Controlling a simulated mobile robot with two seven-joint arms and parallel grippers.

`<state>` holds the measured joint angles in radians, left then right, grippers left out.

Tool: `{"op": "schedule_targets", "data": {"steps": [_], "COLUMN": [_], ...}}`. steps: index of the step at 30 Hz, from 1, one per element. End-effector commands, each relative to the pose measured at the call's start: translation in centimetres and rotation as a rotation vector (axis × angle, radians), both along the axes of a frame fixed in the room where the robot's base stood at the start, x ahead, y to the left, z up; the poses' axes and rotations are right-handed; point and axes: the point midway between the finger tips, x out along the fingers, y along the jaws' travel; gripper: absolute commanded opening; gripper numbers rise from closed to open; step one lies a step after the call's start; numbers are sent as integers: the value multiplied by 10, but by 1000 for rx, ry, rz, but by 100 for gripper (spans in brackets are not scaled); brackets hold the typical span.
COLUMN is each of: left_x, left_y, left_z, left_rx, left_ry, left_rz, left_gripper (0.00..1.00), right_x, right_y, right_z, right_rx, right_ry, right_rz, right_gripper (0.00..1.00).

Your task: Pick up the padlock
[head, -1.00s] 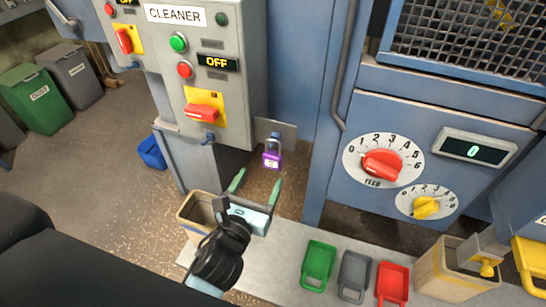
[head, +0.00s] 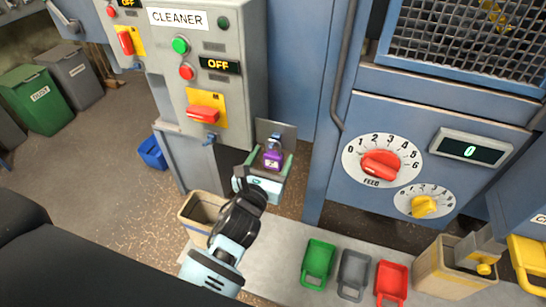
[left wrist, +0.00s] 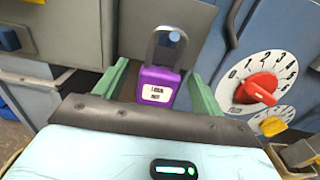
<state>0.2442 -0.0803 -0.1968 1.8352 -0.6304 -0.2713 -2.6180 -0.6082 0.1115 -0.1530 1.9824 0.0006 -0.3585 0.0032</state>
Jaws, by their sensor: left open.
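The padlock (head: 273,157) has a purple body with a white label and a grey shackle. It hangs upright in front of a grey plate by the cleaner panel. In the left wrist view the padlock (left wrist: 159,84) sits between the two green fingers, near the middle, with its shackle around a blue-grey peg. My left gripper (head: 268,160) is open, with one finger on each side of the padlock. In the left wrist view a gap shows between the body and each finger of the left gripper (left wrist: 161,80). My right gripper is not in view.
A grey control panel (head: 236,100) with a red switch handle (head: 203,114) stands left of the padlock. The blue machine with a red feed dial (head: 381,164) is to the right. Green, grey and red scoop-like trays (head: 318,264) and a tan bin (head: 200,212) are below.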

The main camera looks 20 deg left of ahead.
Motion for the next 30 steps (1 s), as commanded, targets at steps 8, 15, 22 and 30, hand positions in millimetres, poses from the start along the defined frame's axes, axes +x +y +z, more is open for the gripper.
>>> {"op": "schedule_targets", "data": {"steps": [8, 15, 22, 30], "left_x": [0, 0, 0, 3], "left_y": [0, 0, 0, 4], "left_z": [0, 0, 0, 9], "left_rx": [0, 0, 0, 1], "left_ry": [0, 0, -1, -4], "left_rz": [0, 0, 0, 0], "left_gripper": [56, 25, 18, 18], "right_x": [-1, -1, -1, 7], "right_y": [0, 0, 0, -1], "right_z": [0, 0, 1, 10], "right_rx": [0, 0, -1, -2], "right_ry": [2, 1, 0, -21], "right_rz": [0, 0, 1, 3], "right_gripper": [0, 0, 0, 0]}}
